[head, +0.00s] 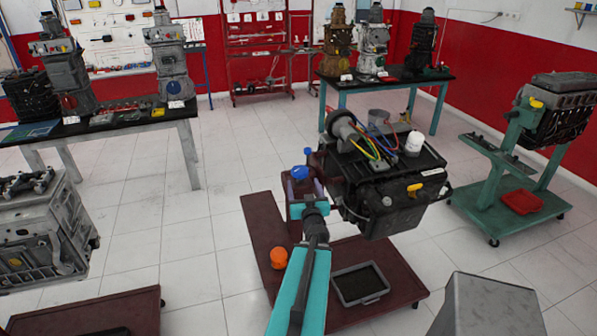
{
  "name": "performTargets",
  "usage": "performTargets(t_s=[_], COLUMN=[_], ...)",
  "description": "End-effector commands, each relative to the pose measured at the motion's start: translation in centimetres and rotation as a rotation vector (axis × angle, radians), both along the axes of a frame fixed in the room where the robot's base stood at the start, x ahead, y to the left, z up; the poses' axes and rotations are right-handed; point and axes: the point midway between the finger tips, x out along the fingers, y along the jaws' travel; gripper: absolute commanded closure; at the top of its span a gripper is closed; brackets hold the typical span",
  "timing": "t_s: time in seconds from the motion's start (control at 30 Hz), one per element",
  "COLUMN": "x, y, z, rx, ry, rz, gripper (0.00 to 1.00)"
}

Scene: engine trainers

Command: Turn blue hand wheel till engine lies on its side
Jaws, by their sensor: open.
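The engine (390,195) is a dark block on a maroon wheeled stand (262,225), right of the picture's middle. Coloured cables, a white cylinder and a grey round part show on its upper face. It looks somewhat tilted; the exact angle is hard to tell. The blue hand wheel (299,173) is at the stand's post, left of the engine, and shows only as a small blue patch. My gripper (308,190), at the end of my cyan arm, is open, just in front of the wheel. Its fingers are small and partly hidden, so I cannot tell whether they touch the wheel.
A grey tray (360,284) and an orange knob (279,258) are low on the stand. Another engine on a green stand (505,205) is at right. A grey engine (40,235) is at left. Workbenches with engines stand behind. Tiled floor is free between them.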

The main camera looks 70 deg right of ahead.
Motion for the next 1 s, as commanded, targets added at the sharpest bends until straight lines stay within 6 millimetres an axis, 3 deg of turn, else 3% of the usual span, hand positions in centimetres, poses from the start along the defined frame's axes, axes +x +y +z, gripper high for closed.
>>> performTargets(t_s=[1.0], x=[0.8], y=[-1.9], z=[-0.2], rx=[-0.004], ry=[0.0], rz=[-0.008], gripper=[0.31])
